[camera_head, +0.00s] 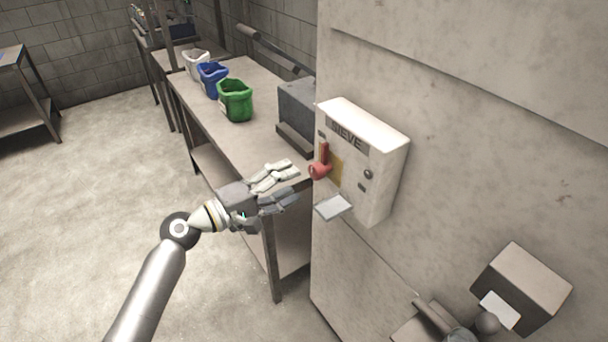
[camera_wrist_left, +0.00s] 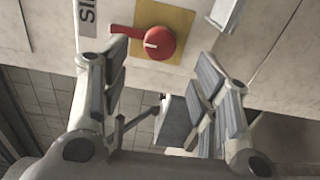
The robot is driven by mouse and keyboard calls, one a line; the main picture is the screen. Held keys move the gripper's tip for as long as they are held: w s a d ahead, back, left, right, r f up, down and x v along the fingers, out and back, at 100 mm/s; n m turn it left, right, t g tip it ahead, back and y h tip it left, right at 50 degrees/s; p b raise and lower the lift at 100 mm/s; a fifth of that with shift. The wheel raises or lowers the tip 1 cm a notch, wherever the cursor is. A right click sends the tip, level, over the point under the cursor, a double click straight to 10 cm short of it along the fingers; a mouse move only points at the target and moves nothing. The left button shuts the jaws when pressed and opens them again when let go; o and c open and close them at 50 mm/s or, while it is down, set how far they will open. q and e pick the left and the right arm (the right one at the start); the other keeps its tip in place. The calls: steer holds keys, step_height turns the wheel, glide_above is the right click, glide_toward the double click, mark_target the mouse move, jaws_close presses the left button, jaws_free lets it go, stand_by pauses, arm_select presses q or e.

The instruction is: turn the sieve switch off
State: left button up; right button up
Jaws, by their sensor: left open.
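The sieve switch is a red rotary handle (camera_head: 320,168) on a yellow plate (camera_head: 334,165), on the side of a pale box (camera_head: 366,160) labelled SIEVE. Its lever points up in the head view. In the left wrist view the red knob (camera_wrist_left: 155,43) shows beyond the fingers, with its lever pointing left, partly behind the left finger. My left gripper (camera_head: 296,184) is open and empty, just left of and slightly below the handle, with its fingers toward it. It also shows in the left wrist view (camera_wrist_left: 164,80). I cannot tell whether any finger touches the handle.
The box hangs on a large pale wall panel (camera_head: 480,150). A small plate (camera_head: 333,207) juts out below the switch. The floor at left is clear.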

arm_select(q)
steer(key=v, duration=0.5)
steer(key=shift+s+a, duration=0.25)
